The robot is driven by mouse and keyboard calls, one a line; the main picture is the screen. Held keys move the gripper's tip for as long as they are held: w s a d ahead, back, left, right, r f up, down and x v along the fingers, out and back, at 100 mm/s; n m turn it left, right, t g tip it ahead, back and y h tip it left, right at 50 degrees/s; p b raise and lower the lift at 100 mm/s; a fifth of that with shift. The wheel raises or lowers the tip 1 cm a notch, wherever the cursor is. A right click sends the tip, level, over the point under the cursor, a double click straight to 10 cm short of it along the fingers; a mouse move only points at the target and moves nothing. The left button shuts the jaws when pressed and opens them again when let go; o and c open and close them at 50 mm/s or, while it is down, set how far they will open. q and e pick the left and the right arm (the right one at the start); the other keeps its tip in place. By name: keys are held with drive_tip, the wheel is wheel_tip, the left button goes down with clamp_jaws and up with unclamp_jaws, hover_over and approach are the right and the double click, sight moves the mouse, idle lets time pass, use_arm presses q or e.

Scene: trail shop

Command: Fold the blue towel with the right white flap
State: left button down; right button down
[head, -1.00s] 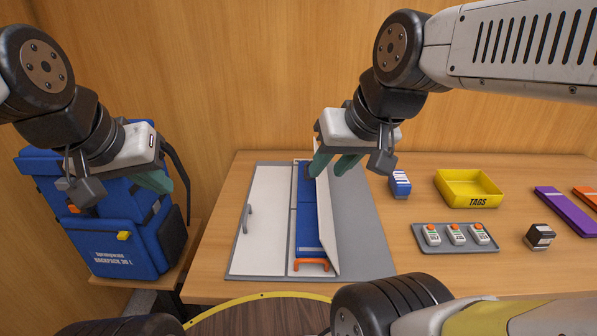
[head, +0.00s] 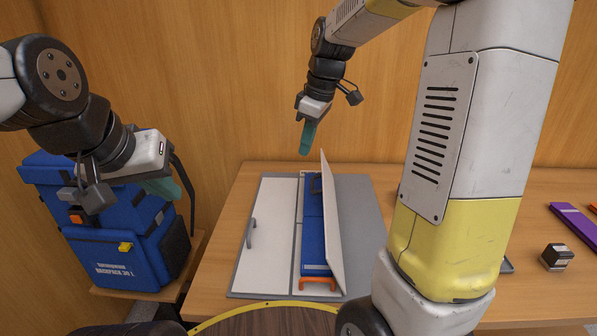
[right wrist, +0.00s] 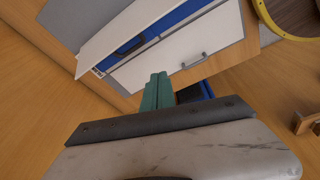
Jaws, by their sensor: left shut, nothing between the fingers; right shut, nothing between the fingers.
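The blue towel (head: 313,240) lies in the middle of a grey folding board, a long narrow strip of it showing. It also shows in the right wrist view (right wrist: 165,27). The right white flap (head: 333,230) stands raised at a steep tilt along the towel's right side and hides what is behind it. A dark handle (head: 316,185) shows near the towel's far end. My right gripper (head: 306,138) is shut and empty, above and beyond the board's far edge, apart from the flap. My left gripper (head: 163,188) is shut and empty, above the blue backpack, left of the board.
The left white flap (head: 270,240) lies flat with a grey handle. An orange handle (head: 318,284) is at the near end. The grey board (head: 365,205) is bare on the right. The blue backpack (head: 110,240) stands at left. My right arm hides much of the table's right side.

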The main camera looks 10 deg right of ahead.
drive_tip(key=w+a+f+n+g, duration=0.1)
drive_tip(key=w+f+n, duration=0.3)
drive_tip(key=w+f, duration=0.25)
drive_tip(key=shift+s+d+f, duration=0.1)
drive_tip(key=shift+d+f, duration=0.3)
drive_tip(key=shift+f, duration=0.95)
drive_tip(key=shift+s+d+f, duration=0.1)
drive_tip(key=shift+d+f, duration=0.3)
drive_tip(key=shift+f, duration=0.9)
drive_tip(key=shift+s+d+f, duration=0.1)
drive_tip(key=shift+d+f, duration=0.3)
drive_tip(key=shift+f, duration=0.95)
drive_tip(key=shift+d+m, duration=0.1)
drive_tip(key=shift+m, duration=0.2)
